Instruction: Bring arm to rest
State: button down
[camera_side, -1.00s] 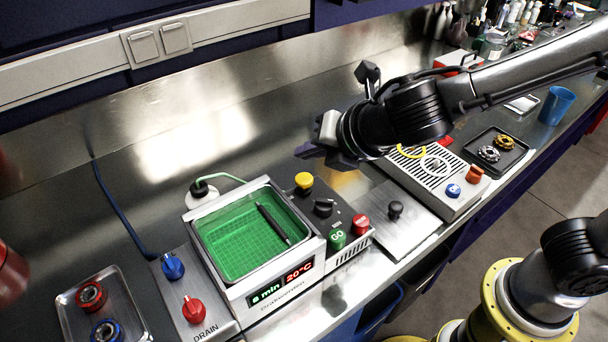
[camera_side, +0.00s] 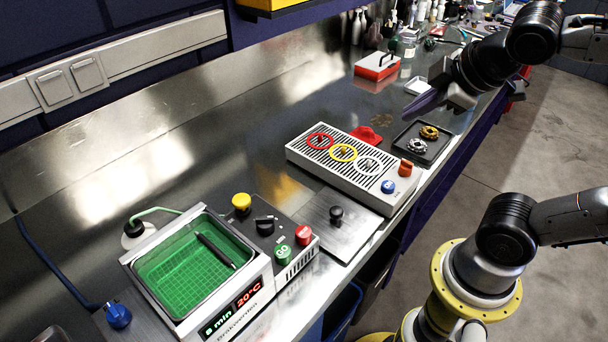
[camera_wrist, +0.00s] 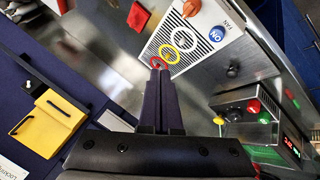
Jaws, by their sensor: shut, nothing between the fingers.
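My gripper (camera_side: 424,102) is in the upper right of the side view, above the back right part of the bench. Its fingers point left and it is well clear of the bath and the slatted unit. In the wrist view my gripper (camera_wrist: 161,76) shows its two dark fingers pressed together with nothing between them. The arm reaches in from the upper right of the side view.
A slatted unit (camera_side: 300,152) with red, yellow and white rings stands mid-bench. A black tray (camera_side: 443,150) with two small parts lies below my gripper. A red case (camera_side: 377,72) stands behind. The green bath (camera_side: 165,280) is front left.

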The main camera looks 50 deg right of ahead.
jog(key=s+a+f+m+g+y, duration=0.1)
jog(key=s+a+f+m+y, duration=0.1)
jog(key=s+a+f+m, duration=0.1)
jog(key=s+f+m, duration=0.1)
jog(key=s+m, duration=0.1)
jog(key=m, duration=0.1)
jog(key=shift+a+g, duration=0.25)
jog(key=shift+g, duration=0.15)
